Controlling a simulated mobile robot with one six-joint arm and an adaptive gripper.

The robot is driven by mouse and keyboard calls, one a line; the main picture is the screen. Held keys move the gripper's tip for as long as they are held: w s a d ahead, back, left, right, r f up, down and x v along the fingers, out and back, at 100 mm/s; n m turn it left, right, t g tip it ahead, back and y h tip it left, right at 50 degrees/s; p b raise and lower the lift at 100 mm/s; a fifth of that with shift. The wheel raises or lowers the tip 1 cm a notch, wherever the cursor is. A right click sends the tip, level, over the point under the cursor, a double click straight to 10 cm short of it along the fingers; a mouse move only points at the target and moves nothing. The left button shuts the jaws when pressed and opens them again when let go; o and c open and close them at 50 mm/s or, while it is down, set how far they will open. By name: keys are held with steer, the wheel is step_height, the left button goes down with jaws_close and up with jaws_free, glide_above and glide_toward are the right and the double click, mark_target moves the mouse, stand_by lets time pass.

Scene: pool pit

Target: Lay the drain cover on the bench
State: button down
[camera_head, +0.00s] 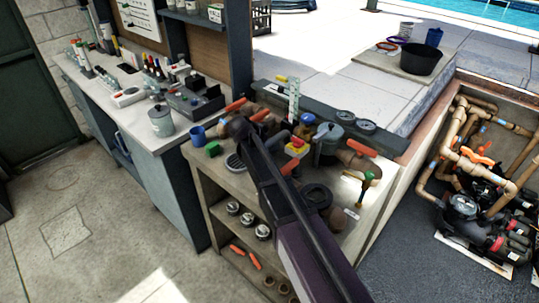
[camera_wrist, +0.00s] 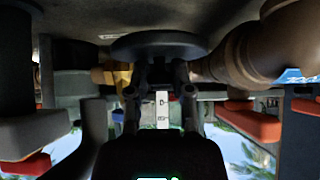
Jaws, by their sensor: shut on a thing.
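The drain cover, a dark round disc (camera_wrist: 158,45), is between the tips of my gripper (camera_wrist: 161,68) in the wrist view, and the gripper is shut on it. The disc is seen nearly edge-on, close to the bench top; I cannot tell whether it touches it. In the head view a dark round piece (camera_head: 316,196), beside my arm, appears to be the same disc. My arm hides most of the gripper there. The bench (camera_head: 342,234) is a pale, cluttered table with an open shelf below. A grey slotted disc (camera_head: 235,162) lies on its left part.
Around the gripper stand a brass valve (camera_head: 368,186), a grey pump housing (camera_head: 328,142), a red-and-yellow switch (camera_head: 297,147) and brown pipe fittings (camera_wrist: 255,48). A blue cup (camera_head: 197,136) and green block (camera_head: 213,149) are at the left. The front right corner has some bare room.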

steer(key=shift+f, duration=0.4)
steer(key=shift+f+b, duration=1.75)
steer(key=shift+b, duration=0.2)
steer(key=shift+f, duration=0.15)
steer(key=c, duration=0.5)
jaws_free()
steer(key=shift+r, duration=0.2)
steer(key=shift+p+v, duration=0.7)
steer(key=shift+v, duration=0.15)
steer(key=shift+p+v, duration=3.6)
steer(key=shift+v, duration=1.55)
